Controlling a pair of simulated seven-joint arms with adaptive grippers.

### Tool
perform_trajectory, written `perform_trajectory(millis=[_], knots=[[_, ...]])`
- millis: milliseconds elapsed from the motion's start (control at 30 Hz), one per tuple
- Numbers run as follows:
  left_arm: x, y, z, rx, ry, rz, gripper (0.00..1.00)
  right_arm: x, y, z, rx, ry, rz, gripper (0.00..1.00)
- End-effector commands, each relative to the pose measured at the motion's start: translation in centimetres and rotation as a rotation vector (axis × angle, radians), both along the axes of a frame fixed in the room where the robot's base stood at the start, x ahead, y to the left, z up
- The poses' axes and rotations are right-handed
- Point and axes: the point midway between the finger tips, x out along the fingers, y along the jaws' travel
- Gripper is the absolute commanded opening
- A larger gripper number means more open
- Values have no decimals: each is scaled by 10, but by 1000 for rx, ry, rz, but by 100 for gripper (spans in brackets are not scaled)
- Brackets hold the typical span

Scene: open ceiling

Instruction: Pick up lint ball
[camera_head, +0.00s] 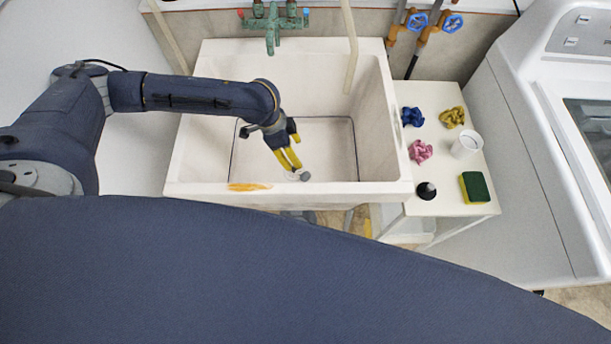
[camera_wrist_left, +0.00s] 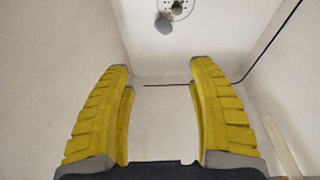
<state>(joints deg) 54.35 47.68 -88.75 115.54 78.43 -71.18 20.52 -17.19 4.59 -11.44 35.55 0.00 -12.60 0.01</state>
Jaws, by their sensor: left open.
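A small grey lint ball (camera_wrist_left: 164,25) lies on the sink floor at the edge of the round drain (camera_wrist_left: 178,9), at the top of the left wrist view. In the head view the lint ball (camera_head: 305,176) is a small grey spot just beyond my left fingertips. My left gripper (camera_head: 288,159) reaches down into the white sink (camera_head: 200,130). Its yellow fingers are spread and empty, and in the left wrist view the gripper (camera_wrist_left: 160,66) has clear space between its tips. The lint ball is apart from them. My right gripper is not in view.
The sink walls surround my left gripper, and a green faucet (camera_head: 272,22) hangs over the back edge. An orange-yellow item (camera_head: 248,187) lies on the front rim. A side table (camera_head: 450,200) at right holds crumpled cloths, a white cup (camera_head: 467,144) and a sponge (camera_head: 475,188).

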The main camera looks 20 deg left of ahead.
Motion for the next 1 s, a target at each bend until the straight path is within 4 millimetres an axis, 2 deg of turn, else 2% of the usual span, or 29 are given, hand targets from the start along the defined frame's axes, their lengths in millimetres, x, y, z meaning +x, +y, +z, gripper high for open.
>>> perform_trajectory(millis=[100,200,700,1000], knots=[[3,10,-6,38,-15,-41,59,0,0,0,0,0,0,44],[4,12,-15,50,-19,-54,59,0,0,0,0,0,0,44],[11,-11,-97,48,-17,-53,59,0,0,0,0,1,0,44],[13,-18,-122,46,-18,-53,59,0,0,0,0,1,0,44]])
